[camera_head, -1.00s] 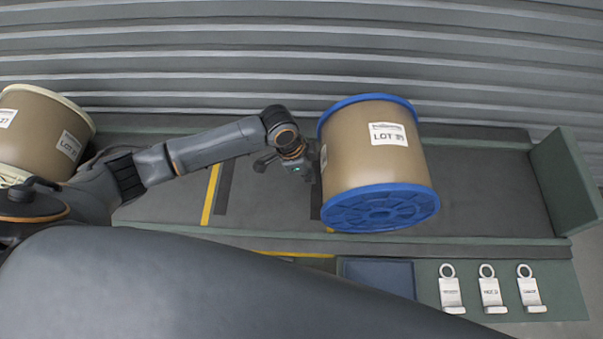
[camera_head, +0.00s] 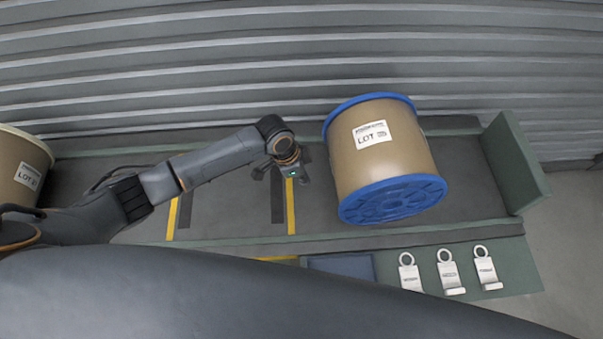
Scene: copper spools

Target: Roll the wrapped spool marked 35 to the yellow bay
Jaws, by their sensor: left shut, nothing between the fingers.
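The wrapped spool with blue flanges (camera_head: 385,160) lies on its side on the grey track, right of centre. Its tan wrap carries a white label that appears to read LOT 35. Yellow floor lines (camera_head: 290,207) and dark stripes cross the track left of the spool; another yellow line (camera_head: 172,217) lies further left. My left gripper (camera_head: 290,172) is shut and empty, left of the spool with a visible gap between them. My right gripper is not in view.
A second wrapped spool with cream flanges (camera_head: 22,172) stands at the far left, partly cut off. A green end stop (camera_head: 513,163) closes the track at right. Several grey hooked tags (camera_head: 447,272) and a blue pad (camera_head: 342,265) lie on the front ledge.

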